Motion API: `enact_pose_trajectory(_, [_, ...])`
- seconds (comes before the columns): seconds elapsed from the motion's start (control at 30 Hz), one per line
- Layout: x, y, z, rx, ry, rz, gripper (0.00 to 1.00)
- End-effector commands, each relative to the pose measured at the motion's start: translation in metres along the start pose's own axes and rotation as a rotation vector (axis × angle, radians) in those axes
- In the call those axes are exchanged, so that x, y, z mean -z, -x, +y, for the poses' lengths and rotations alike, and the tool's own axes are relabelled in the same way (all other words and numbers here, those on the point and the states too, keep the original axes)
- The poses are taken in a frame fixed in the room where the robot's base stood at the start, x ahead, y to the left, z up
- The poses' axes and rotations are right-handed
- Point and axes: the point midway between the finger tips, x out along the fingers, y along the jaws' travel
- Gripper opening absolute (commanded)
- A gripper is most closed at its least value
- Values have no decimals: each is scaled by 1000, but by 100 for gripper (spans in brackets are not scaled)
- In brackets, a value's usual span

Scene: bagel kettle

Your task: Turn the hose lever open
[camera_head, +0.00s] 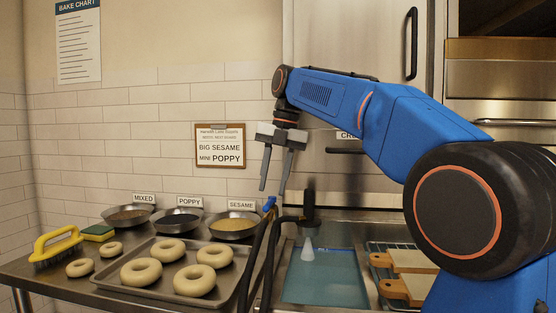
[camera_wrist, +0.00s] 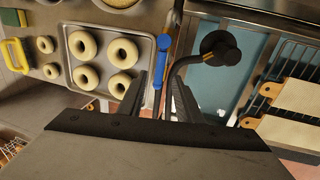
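The hose lever (camera_head: 269,204) is a small blue handle on a dark pipe at the sink's left edge. In the wrist view, the blue lever (camera_wrist: 162,55) is a long bar lying roughly along the picture's vertical, just ahead of the fingers. My gripper (camera_head: 272,188) is open and points down above the lever. Its fingers (camera_wrist: 160,82) show apart in the wrist view, with the lever's lower end between them; I cannot tell whether they touch it. A black curved hose (camera_wrist: 186,65) runs to a round black head (camera_wrist: 220,48) over the blue basin (camera_head: 325,275).
A tray (camera_head: 163,290) of bagels lies left of the lever. A pale cone (camera_head: 307,250) hangs below the black head. Wooden boards (camera_head: 413,261) lie on a rack to the right.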

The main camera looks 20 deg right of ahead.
Motion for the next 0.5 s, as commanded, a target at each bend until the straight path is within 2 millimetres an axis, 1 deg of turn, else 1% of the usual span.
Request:
enact_pose_trajectory(0.03, [-1, 11, 0, -2, -1, -3, 32])
enact_pose_trajectory(0.1, [-1, 25, 0, -2, -1, -4, 32])
enact_pose_trajectory(0.3, [-1, 59, 0, -1, -1, -2, 32])
enact_pose_trajectory(0.5, [-1, 77, 0, 0, 0, -1, 32])
